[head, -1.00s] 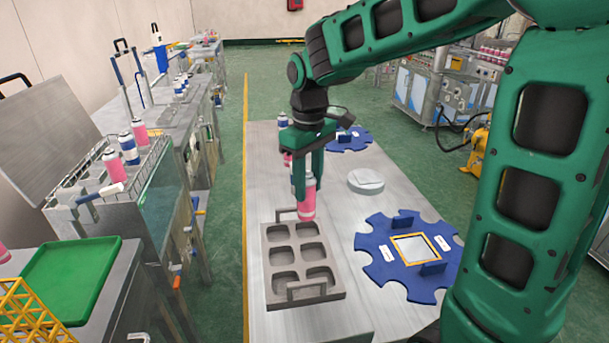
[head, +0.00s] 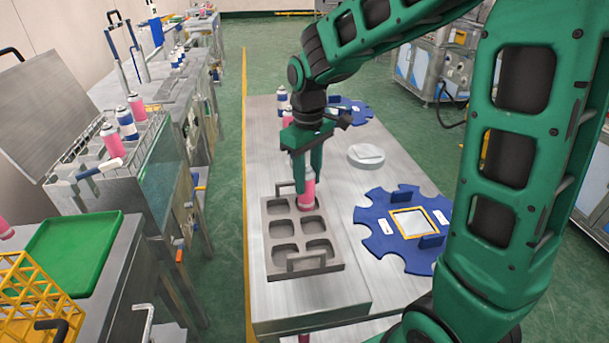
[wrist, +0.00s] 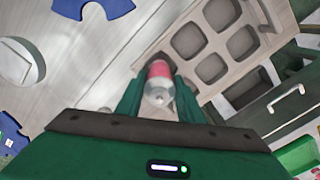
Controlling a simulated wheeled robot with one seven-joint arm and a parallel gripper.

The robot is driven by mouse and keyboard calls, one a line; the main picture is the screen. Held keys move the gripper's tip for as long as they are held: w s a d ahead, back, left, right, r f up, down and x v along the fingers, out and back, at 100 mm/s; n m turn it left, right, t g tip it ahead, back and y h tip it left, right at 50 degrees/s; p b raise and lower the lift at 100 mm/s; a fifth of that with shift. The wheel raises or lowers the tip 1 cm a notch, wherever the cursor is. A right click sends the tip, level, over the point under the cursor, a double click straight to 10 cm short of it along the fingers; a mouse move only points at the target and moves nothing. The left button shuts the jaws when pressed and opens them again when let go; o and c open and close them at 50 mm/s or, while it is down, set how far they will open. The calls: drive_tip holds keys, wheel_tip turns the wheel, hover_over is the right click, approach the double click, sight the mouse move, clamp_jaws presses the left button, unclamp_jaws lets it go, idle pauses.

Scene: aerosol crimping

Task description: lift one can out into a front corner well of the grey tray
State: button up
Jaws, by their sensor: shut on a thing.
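A pink can (head: 307,192) with a silvery top stands upright between the fingers of my gripper (head: 303,172), which is shut on it. The can is at the far right corner well of the grey tray (head: 277,266), as seen in the head view. Its lower end appears to be at or inside that well; I cannot tell whether it touches the well's floor. The wrist view shows the can (wrist: 159,72) from above, with a finger on each side and the tray (wrist: 180,73) beyond. The other wells in sight are empty.
A blue star-shaped fixture (head: 376,243) lies right of the tray, with a pale round disc (head: 366,156) behind it. Further cans (head: 282,98) stand behind my gripper. Bare table lies in front of the tray.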

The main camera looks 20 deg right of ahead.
drive_tip(key=shift+f, duration=0.45)
idle(0.6)
drive_tip(key=o, duration=1.4)
drive_tip(key=shift+r, duration=0.1)
wheel_tip(320, 180, up, 10)
drive_tip(key=shift+r, duration=0.25)
drive_tip(key=s+d+f+m, duration=0.2)
drive_tip(key=s+d+m, duration=0.2)
drive_tip(key=s, duration=0.4)
drive_tip(key=s+d+f+m, duration=0.3)
drive_tip(key=s+d, duration=0.4)
drive_tip(key=s, duration=0.2)
drive_tip(key=s+d+f+m, duration=0.2)
drive_tip(key=s+d+m, duration=0.2)
drive_tip(key=s, duration=0.5)
drive_tip(key=shift+s+d+f+m, duration=0.1)
drive_tip(key=shift+d+f+m, duration=0.05)
drive_tip(key=shift+d, duration=0.35)
drive_tip(key=shift+s+d+f+m, duration=0.1)
drive_tip(key=shift+d+f+m, duration=0.05)
drive_tip(key=shift+d, duration=0.35)
